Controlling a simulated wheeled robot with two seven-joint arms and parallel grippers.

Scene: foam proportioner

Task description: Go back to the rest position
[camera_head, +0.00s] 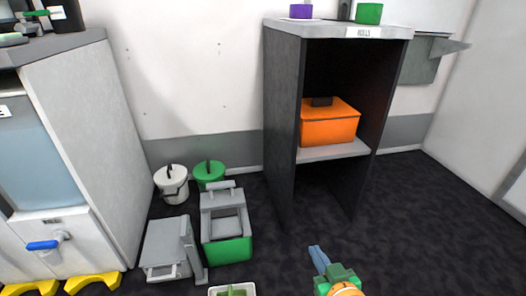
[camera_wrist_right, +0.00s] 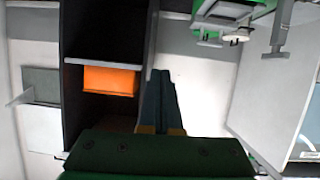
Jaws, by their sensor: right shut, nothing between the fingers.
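My right gripper (camera_head: 316,252) shows at the bottom of the head view, with blue fingers and a green body. Its fingers point up the picture toward the dark shelf cabinet. In the right wrist view the two fingers (camera_wrist_right: 160,78) lie together, shut and empty. They are apart from everything around them, with open space before the cabinet and wall. My left gripper is in neither view.
A dark cabinet (camera_head: 283,110) holds an orange box (camera_head: 328,124) on its shelf. Grey-green bins (camera_head: 228,250), a grey container (camera_head: 166,246) and white (camera_head: 172,185) and green buckets (camera_head: 209,173) stand left of it. A machine (camera_head: 85,120) stands far left. Dark floor at right is clear.

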